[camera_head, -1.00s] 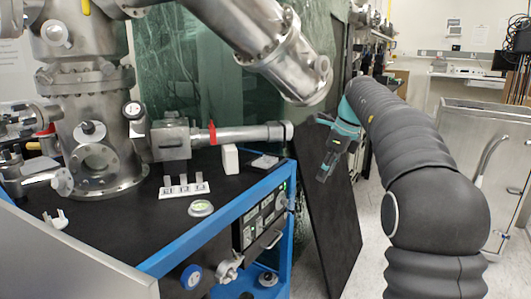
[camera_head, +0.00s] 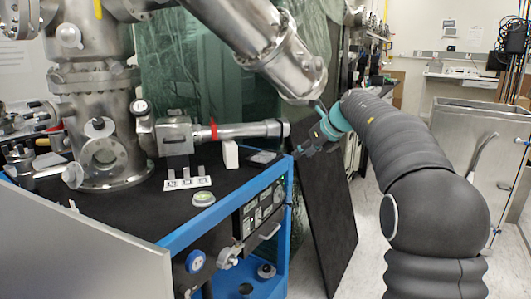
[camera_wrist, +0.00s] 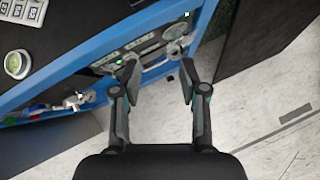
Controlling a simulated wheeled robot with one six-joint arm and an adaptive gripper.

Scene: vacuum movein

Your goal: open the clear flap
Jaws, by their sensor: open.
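My gripper (camera_head: 306,148) is beside the right end of a horizontal metal tube (camera_head: 250,131) with a red clamp. In the wrist view my gripper (camera_wrist: 158,72) is open, with nothing between its fingers. They point toward the front panel of the blue-framed cart. The tube has a pale round end (camera_head: 285,129), apart from or partly behind the fingers; I cannot tell if they touch. I cannot make out a clear flap for certain in either view.
The blue cart frame (camera_head: 222,217) has a black top with a white labelled rack (camera_head: 188,183) and a round green-white disc (camera_head: 203,198). A dark panel (camera_head: 328,215) leans right of the cart. A large angled metal tube (camera_head: 262,48) hangs above.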

